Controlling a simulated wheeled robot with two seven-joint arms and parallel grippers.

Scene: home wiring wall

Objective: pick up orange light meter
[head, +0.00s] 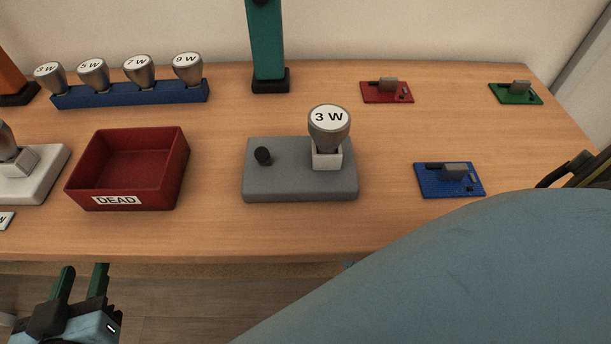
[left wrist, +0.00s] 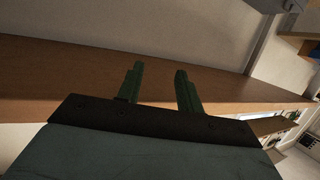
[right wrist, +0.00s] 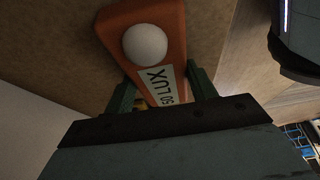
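The orange light meter (right wrist: 113,32) fills the upper middle of the right wrist view, with a white dome and a label reading 50 LUX. My right gripper (right wrist: 162,85) has one green finger on each side of its lower part. The fingers lie close to the meter's sides, but I cannot tell whether both press on it. My right gripper is outside the head view. My left gripper (head: 80,283) is open and empty in front of the table's front edge, at lower left. It also shows open in the left wrist view (left wrist: 158,80).
An orange object with a dark foot (head: 10,72) is cut off at the far left. The table holds a blue rack (head: 130,97) of bulbs, a red DEAD bin (head: 125,192), a grey tester (head: 300,188), a teal post (head: 266,45) and several small boards. My right arm covers the lower right.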

